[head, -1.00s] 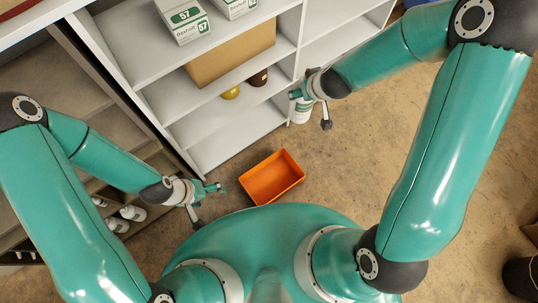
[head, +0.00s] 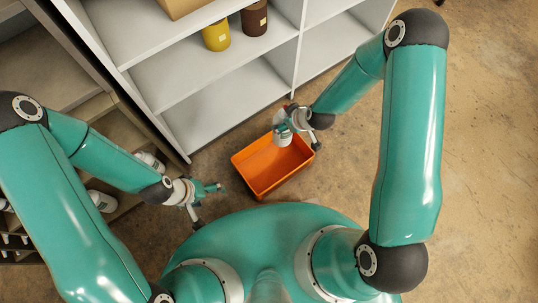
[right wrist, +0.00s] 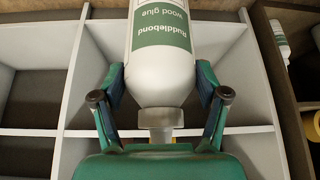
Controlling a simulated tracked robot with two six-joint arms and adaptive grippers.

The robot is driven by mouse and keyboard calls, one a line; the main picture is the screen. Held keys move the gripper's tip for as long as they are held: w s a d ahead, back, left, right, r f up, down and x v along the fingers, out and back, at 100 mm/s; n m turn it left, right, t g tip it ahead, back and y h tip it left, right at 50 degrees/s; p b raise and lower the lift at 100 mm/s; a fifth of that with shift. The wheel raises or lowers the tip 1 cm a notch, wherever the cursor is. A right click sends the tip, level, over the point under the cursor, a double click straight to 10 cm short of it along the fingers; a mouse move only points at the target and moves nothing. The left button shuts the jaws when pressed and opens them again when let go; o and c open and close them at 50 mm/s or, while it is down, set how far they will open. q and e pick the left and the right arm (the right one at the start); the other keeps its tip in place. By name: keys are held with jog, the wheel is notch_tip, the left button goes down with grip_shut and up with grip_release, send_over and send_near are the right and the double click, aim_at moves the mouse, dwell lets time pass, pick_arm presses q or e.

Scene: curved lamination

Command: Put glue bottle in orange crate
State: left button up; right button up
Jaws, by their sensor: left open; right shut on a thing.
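The glue bottle (right wrist: 160,55), white with a green "Ruddlebond wood glue" label, is between the fingers of my right gripper (right wrist: 160,95) in the right wrist view. The right gripper is shut on it. In the head view the bottle (head: 282,134) is over the far right part of the orange crate (head: 262,185). The crate sits on the floor in front of the shelves, and the part of it I can see is empty. My left gripper (head: 207,195) is open and empty, left of the crate.
A pale shelf unit (head: 225,110) stands behind the crate, holding a yellow bottle (head: 216,36) and a brown bottle (head: 254,18). A darker rack with white bottles (head: 103,201) is at the left. The brown floor (head: 480,160) at the right is clear.

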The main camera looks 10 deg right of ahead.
jog(key=f, duration=0.2)
jog(key=f+b, duration=0.1)
jog(key=a+f+b, duration=0.1)
jog(key=f, duration=0.1)
jog(key=shift+s+f, duration=0.3)
jog(key=shift+s, duration=0.05)
pick_arm(q)
notch_tip(320, 180, down, 10)
jog(key=b, duration=0.6)
pick_arm(e)
notch_tip(320, 180, down, 19)
jog(key=o, duration=1.8)
jog(key=shift+b, duration=0.3)
pick_arm(q)
jog(key=shift+r, duration=0.1)
pick_arm(e)
jog(key=shift+r, duration=0.1)
